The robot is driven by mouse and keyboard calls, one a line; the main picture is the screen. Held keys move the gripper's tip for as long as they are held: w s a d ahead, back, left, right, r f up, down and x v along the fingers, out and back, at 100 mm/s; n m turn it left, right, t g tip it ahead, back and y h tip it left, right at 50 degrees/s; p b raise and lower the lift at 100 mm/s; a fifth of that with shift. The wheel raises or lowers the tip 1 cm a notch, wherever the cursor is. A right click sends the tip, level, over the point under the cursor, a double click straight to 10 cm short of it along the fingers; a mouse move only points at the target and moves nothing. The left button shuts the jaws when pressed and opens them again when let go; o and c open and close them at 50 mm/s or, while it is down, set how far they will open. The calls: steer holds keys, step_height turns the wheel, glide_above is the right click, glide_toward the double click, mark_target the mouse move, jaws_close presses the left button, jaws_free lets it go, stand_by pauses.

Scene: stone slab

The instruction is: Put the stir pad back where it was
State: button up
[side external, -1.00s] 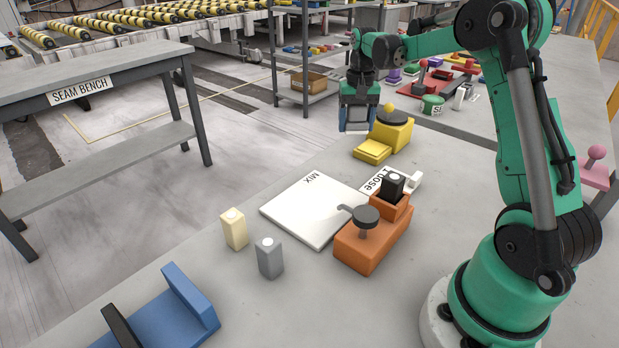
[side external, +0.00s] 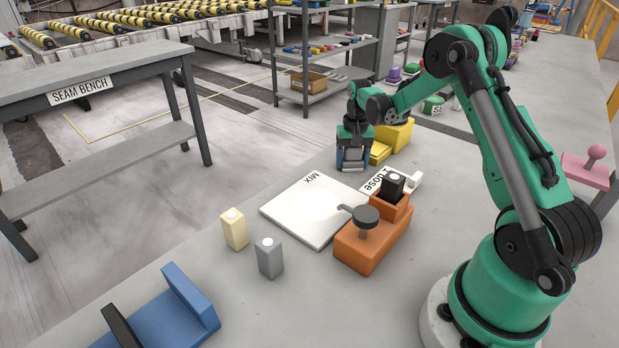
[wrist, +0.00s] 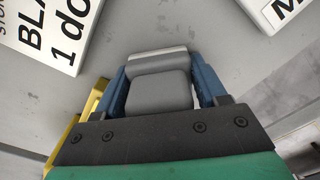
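My gripper (side external: 354,163) is low over the stone slab, just behind the white MIX board (side external: 300,213) and beside the yellow device (side external: 397,135). In the wrist view its blue fingers (wrist: 161,80) are closed on both sides of a grey block with a lighter far edge, which looks like the stir pad (wrist: 160,92). The pad's lower part is hidden by the gripper body. From the side I cannot tell whether the pad touches the slab.
An orange device (side external: 367,247) with a dark disc and a black block stands beside the board. A dose card (side external: 374,183) lies behind it. A cream block (side external: 234,229), a grey block (side external: 270,258) and a blue holder (side external: 185,310) are in front. Slab left of my gripper is clear.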

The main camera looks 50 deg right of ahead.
steer(key=o, duration=0.4)
steer(key=shift+o, duration=0.2)
step_height(320, 180, up, 12)
steer(key=s+a+r+n+t+h, duration=0.1)
steer(key=a+r+n, duration=0.1)
steer(key=a, duration=0.3)
steer(key=s+a+r+n+t, duration=0.1)
steer(key=a+r+n+t, duration=0.15)
steer(key=a, duration=0.35)
steer(key=s+a+f+n+t, duration=0.1)
steer(key=s+a+n+t, duration=0.1)
steer(key=a, duration=0.3)
steer(key=s+a+f+n+t+y, duration=0.1)
steer(key=s+a+n, duration=0.1)
steer(key=s+a, duration=0.3)
steer(key=shift+a+f+t, duration=0.3)
steer(key=shift+a+t, duration=0.05)
steer(key=shift+a, duration=0.05)
steer(key=shift+n, duration=0.25)
